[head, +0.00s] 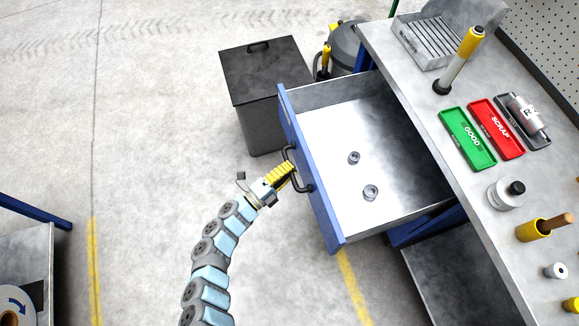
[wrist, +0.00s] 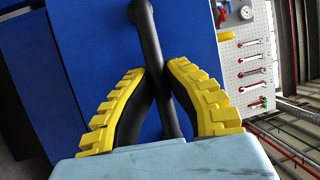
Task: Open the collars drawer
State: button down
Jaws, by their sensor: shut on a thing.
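The drawer (head: 318,118) is pulled out from under the workbench, with a blue front (head: 312,172) and a pale inside. Two small grey ring-shaped collars, one (head: 353,158) behind the other (head: 370,192), lie apart on its floor. A black bar handle (head: 297,168) is fixed to the drawer front. My gripper (head: 284,170) has yellow ridged fingers and is shut on the handle. In the wrist view, the fingers (wrist: 158,100) close around the black handle (wrist: 150,40) in front of the blue panel. Any label on the drawer front is not visible.
The workbench (head: 440,112) holds a green tray (head: 467,139), a red tray (head: 496,128) and other tools. A dark bin (head: 265,75) stands behind the drawer's far corner. A grey bench (head: 25,265) is at lower left. The floor left of the drawer is open.

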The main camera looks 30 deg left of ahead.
jog(key=c, duration=1)
grip_release()
jog(key=shift+c, duration=0.2)
jog(key=shift+a, duration=0.1)
jog(key=v, duration=1.2)
